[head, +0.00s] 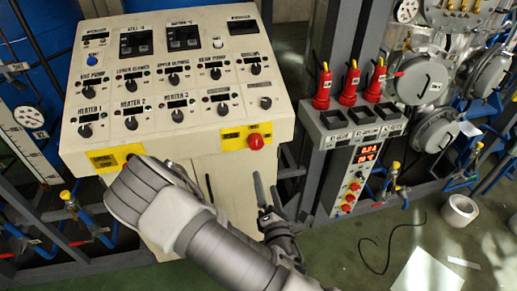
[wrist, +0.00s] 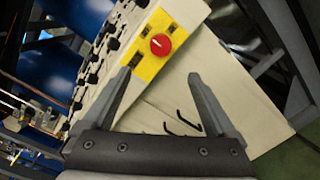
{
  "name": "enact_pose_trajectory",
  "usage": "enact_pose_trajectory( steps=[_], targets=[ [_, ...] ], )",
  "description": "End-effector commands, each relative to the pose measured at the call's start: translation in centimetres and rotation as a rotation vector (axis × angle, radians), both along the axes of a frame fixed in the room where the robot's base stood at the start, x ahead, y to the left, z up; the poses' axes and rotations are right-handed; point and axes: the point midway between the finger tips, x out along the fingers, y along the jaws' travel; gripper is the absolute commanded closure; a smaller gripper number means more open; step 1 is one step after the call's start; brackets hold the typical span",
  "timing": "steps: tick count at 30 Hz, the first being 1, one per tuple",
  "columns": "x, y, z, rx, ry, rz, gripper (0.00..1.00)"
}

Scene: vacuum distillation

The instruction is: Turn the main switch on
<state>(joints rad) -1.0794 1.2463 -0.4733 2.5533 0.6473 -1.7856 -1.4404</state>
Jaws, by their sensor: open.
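The red rotary knob (head: 255,141), which looks like the main switch, sits on a yellow plate (head: 232,138) at the lower right of the console front. In the wrist view the red knob (wrist: 160,44) shows a small pale mark on its face; its setting is not clear. My gripper (wrist: 159,76) is open and empty. In that view the knob lies beyond the fingertips, roughly centred between them, and nothing touches it. In the head view my gripper (head: 258,183) is below the knob, in front of the cabinet, with one finger clearly seen.
The console (head: 165,70) carries several black knobs and small displays. A second yellow plate (head: 115,157) is at its lower left, partly behind my arm. A grey post with red-handled plugs (head: 348,85) stands to the right. Cabinet handles (wrist: 183,122) show between my fingers.

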Motion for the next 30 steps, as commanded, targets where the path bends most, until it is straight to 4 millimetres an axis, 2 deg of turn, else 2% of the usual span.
enact_pose_trajectory(
  steps=[4,17,24,26,30],
  targets=[
    [1.8,0.3,-0.5,0.004,-0.004,-0.002,0.08],
    [4.4,0.8,-0.5,0.004,-0.002,-0.002,0.08],
    [7.2,1.5,-0.5,0.005,-0.001,-0.002,0.08],
    [8.4,1.6,0.2,0.002,0.0,-0.003,0.08],
    [11.1,2.2,0.2,0.001,0.0,-0.002,0.08]
  ],
)
